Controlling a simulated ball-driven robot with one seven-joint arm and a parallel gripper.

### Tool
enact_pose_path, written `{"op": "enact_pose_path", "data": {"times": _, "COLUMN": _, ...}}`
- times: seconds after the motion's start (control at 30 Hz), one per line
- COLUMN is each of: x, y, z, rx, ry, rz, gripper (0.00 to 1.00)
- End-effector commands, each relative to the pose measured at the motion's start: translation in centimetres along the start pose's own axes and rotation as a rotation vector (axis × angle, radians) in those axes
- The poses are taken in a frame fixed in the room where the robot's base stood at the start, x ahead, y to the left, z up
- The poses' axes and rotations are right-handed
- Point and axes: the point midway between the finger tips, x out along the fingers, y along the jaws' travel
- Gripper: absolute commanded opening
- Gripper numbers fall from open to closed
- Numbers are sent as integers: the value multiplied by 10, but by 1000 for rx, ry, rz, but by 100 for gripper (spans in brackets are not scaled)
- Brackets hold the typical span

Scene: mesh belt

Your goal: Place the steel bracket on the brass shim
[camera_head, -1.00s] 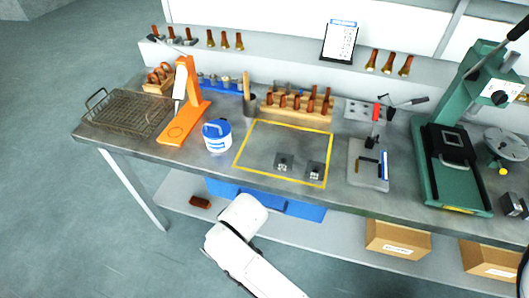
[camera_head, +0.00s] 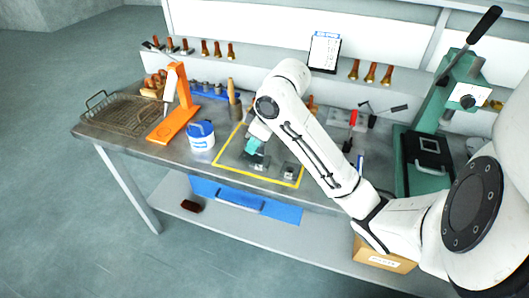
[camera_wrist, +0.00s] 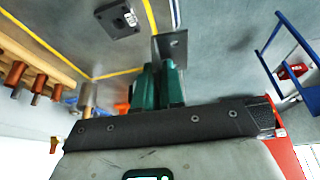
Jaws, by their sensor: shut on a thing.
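My gripper (camera_wrist: 158,85) has green fingers and is shut on a grey metal piece with a hole, which looks like the steel bracket (camera_wrist: 172,46). In the head view my gripper (camera_head: 254,147) is low inside the yellow outline on the bench, over the left of two small grey pieces (camera_head: 258,161). I cannot tell whether the bracket touches the bench. The second grey piece (camera_head: 289,172) lies just to the right; in the wrist view it shows as a dark plate (camera_wrist: 121,18). I cannot pick out the brass shim; my arm hides part of the bench.
A white-and-blue tub (camera_head: 201,136) and an orange stand (camera_head: 175,115) are left of the yellow outline (camera_head: 226,172). A wire basket (camera_head: 122,113) sits at the bench's left end. A green press (camera_head: 425,150) stands at the right. A wooden rack with handles (camera_wrist: 42,70) is close to my gripper.

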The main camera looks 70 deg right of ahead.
Motion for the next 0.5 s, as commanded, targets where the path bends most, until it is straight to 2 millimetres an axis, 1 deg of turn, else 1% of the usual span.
{"op": "enact_pose_path", "data": {"times": 0.03, "x": -13, "y": 12, "z": 13, "rx": -6, "ry": 2, "rz": 2, "gripper": 0}}
{"op": "enact_pose_path", "data": {"times": 0.1, "x": -26, "y": 20, "z": 27, "rx": -21, "ry": 1, "rz": -6, "gripper": 0}}
{"op": "enact_pose_path", "data": {"times": 0.23, "x": -41, "y": 28, "z": 45, "rx": -42, "ry": 2, "rz": -17, "gripper": 0}}
{"op": "enact_pose_path", "data": {"times": 0.37, "x": -47, "y": 31, "z": 53, "rx": -54, "ry": 2, "rz": -25, "gripper": 0}}
{"op": "enact_pose_path", "data": {"times": 0.5, "x": -38, "y": 40, "z": 48, "rx": -56, "ry": 2, "rz": -28, "gripper": 0}}
